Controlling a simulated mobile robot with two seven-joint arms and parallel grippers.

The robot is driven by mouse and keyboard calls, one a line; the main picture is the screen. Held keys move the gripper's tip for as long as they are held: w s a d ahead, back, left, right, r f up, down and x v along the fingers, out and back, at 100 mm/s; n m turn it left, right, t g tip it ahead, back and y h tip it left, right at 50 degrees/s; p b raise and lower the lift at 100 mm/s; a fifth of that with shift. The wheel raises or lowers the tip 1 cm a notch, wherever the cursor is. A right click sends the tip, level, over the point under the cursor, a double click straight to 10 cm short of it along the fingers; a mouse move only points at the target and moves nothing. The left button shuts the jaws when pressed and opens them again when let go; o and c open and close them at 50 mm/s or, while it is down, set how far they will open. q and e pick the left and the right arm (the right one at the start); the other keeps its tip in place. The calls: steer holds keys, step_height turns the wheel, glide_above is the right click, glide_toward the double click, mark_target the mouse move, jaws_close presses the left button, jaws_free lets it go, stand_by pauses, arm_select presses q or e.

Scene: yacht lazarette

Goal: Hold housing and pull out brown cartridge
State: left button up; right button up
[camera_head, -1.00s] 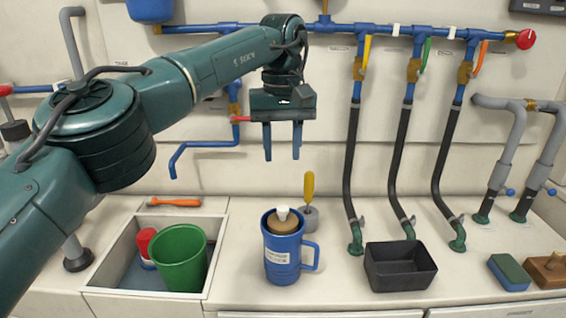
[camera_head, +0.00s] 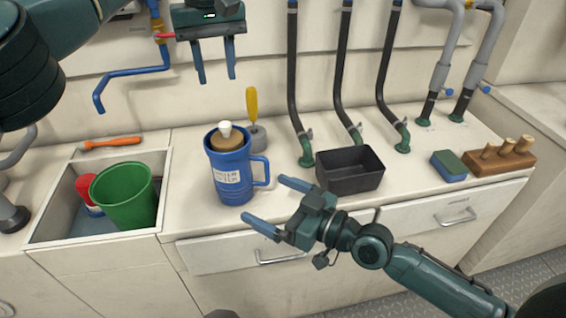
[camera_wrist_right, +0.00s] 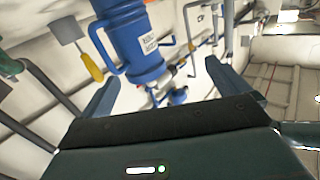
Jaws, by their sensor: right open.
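The blue housing (camera_head: 231,170) stands upright on the counter, with a handle on its right side and a white label. The brown cartridge (camera_head: 227,142) sits in its top, with a white knob (camera_head: 225,128) above it. My left gripper (camera_head: 216,76) is above the housing, fingers pointing down, spread apart and empty. My right gripper (camera_head: 272,203) is in front of the counter, right of and below the housing's handle, open and empty, with its fingers pointing left. The right wrist view shows the housing (camera_wrist_right: 136,40) beyond the open fingers (camera_wrist_right: 165,80), not touching them.
A black tray (camera_head: 350,181) stands right of the housing. A yellow-handled tool (camera_head: 252,105) is behind it. A sink (camera_head: 60,222) at left holds a green bucket (camera_head: 125,205). Black hoses (camera_head: 342,80) rise behind. A sponge (camera_head: 449,165) and wooden block (camera_head: 498,162) lie at right.

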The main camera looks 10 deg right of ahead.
steer(key=n, duration=0.1)
glide_toward(230, 144)
steer(key=shift+y, duration=0.3)
steer(key=x, duration=0.4)
steer(key=w+f+x, duration=0.1)
steer(key=x, duration=0.2)
steer(key=d+f+x, duration=0.1)
steer(key=x, duration=0.3)
steer(key=shift+w+a, duration=0.15)
steer(key=shift+w, duration=0.3)
steer(key=c, duration=1.2)
steer(key=shift+o, duration=0.2)
steer(key=shift+c, duration=0.2)
